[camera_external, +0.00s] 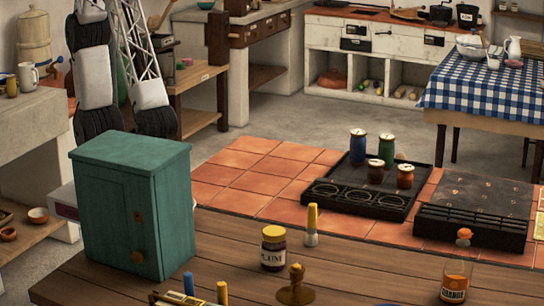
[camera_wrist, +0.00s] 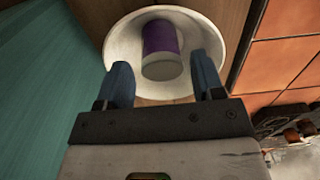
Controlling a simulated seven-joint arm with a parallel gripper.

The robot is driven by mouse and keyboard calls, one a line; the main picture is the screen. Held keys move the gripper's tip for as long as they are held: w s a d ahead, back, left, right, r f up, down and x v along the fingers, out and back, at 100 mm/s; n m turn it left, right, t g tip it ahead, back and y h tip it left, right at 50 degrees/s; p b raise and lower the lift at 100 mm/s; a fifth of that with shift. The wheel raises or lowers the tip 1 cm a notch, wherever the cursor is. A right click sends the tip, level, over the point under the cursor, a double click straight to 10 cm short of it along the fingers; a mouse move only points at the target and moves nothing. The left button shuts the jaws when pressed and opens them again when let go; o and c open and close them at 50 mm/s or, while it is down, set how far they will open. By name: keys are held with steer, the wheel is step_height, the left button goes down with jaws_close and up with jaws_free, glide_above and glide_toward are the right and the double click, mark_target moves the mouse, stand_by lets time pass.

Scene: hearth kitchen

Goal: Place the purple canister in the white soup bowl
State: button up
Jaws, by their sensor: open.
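In the wrist view the purple canister (camera_wrist: 160,40) is inside the white soup bowl (camera_wrist: 117,45), with its pale end facing the camera. Whether it stands or leans there is hard to tell. My gripper (camera_wrist: 161,66) is open, with its two blue fingers apart at the near side of the canister, over the bowl. The fingers do not look closed on it. In the external view the canister, the bowl and my gripper are hidden, and my arm comes down behind the teal cabinet.
The teal cabinet (camera_external: 115,215) stands close to my arm and fills the left of the wrist view. A plum jar (camera_external: 273,248), a yellow-topped bottle (camera_external: 311,225), a wooden stamp-like piece (camera_external: 295,287) and an orange jar (camera_external: 455,282) stand on the wooden counter (camera_external: 365,275).

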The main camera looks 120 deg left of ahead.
step_height(320, 180, up, 10)
steer(key=shift+f, duration=0.2)
steer(key=shift+f, duration=0.2)
stand_by(0.5)
steer(key=shift+a, duration=0.1)
steer(key=s+a+r+t, duration=0.1)
steer(key=s+a+r, duration=0.3)
steer(key=a, duration=0.4)
steer(key=s+a+r, duration=0.5)
steer(key=a, duration=0.4)
steer(key=s+a+r+t, duration=0.1)
steer(key=s+a+r, duration=0.3)
steer(key=a, duration=0.4)
steer(key=shift+s+a+r+t, duration=0.2)
steer(key=shift+s+r+t, duration=0.1)
steer(key=shift+r, duration=0.3)
steer(key=shift+o, duration=0.2)
steer(key=shift+w, duration=0.1)
stand_by(0.5)
